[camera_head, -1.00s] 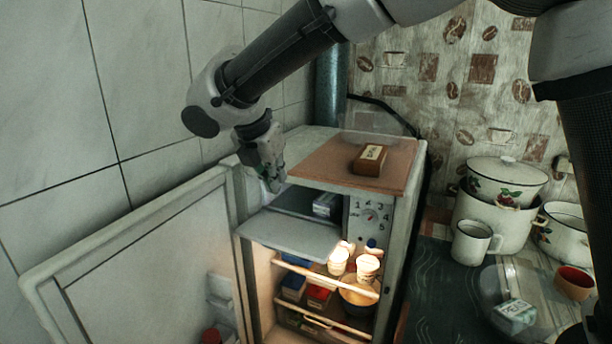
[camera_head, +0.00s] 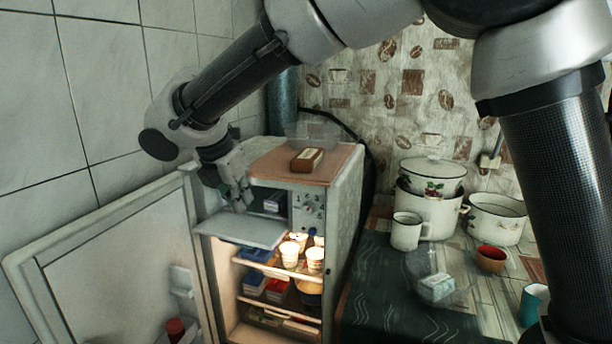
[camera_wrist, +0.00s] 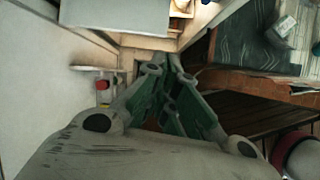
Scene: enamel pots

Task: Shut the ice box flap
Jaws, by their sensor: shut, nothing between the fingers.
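The ice box flap (camera_head: 243,231) is a pale panel at the top of the open fridge. It lies folded down, roughly level, sticking out in front of the ice box, whose dark opening (camera_head: 262,203) is uncovered. My gripper (camera_head: 241,207) is shut and empty, pointing down just above the flap, close to the opening's left side. I cannot tell if it touches the flap. In the wrist view my gripper's fingers (camera_wrist: 170,68) come together, with a pale panel, probably the flap (camera_wrist: 125,14), beyond them at the top.
The fridge door (camera_head: 115,265) stands wide open to the left. A brown box (camera_head: 307,160) lies on the fridge top (camera_head: 270,166). Lit cups (camera_head: 314,260) stand on the shelf below the flap. Enamel pots (camera_head: 428,213) and a mug (camera_head: 406,231) stand on the counter at right.

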